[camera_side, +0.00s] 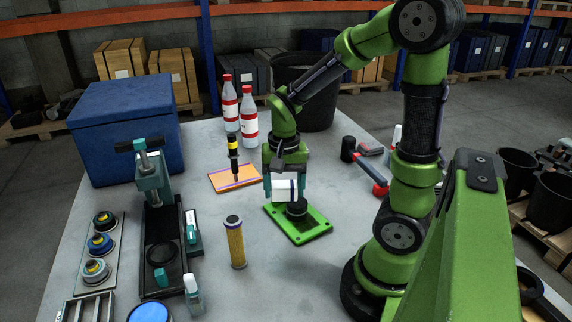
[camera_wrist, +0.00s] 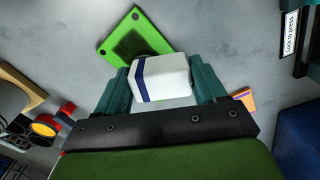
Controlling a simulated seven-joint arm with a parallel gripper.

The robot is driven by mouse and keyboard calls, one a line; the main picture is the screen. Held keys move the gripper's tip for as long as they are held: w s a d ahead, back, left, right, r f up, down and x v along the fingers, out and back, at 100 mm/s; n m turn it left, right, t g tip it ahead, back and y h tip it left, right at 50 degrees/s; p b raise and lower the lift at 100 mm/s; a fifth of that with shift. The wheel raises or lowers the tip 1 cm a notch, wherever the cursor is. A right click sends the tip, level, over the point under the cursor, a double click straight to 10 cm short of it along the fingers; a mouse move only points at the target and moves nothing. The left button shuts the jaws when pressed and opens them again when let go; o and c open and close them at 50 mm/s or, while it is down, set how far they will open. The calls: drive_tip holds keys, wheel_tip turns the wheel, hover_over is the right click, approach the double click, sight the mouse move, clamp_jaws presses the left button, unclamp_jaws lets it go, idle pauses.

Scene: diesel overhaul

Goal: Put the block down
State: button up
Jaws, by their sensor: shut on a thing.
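A white block (camera_side: 285,187) with a dark blue stripe is between the fingers of my gripper (camera_side: 285,186). In the wrist view the white block (camera_wrist: 162,79) sits between the two teal fingers of my gripper (camera_wrist: 163,84), which are shut on it. In the side view the block appears just above and behind a black round knob (camera_side: 297,208) on a green plate (camera_side: 312,228). The green plate (camera_wrist: 113,42) also shows beyond the block in the wrist view. I cannot tell whether the block touches anything below it.
A yellow cylinder (camera_side: 236,245) stands in front. Red-capped bottles (camera_side: 249,122) stand behind. A black press (camera_side: 160,235) and blue box (camera_side: 122,125) are at left. Bare table (camera_side: 205,215) lies between.

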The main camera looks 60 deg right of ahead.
drive_tip(key=s+d+m, duration=1.1)
drive_tip(key=d+m, duration=0.3)
drive_tip(key=d, duration=0.1)
drive_tip(key=shift+m, duration=0.3)
drive_tip(key=f, duration=0.4)
drive_tip(key=shift+d+f, duration=0.3)
drive_tip(key=shift+f, duration=0.05)
drive_tip(key=shift+w+d+f, duration=0.15)
drive_tip(key=shift+d, duration=0.05)
hover_over(329, 174)
drive_tip(key=shift+d+f, duration=0.1)
drive_tip(key=shift+f, duration=2.4)
drive_tip(key=shift+f, duration=0.1)
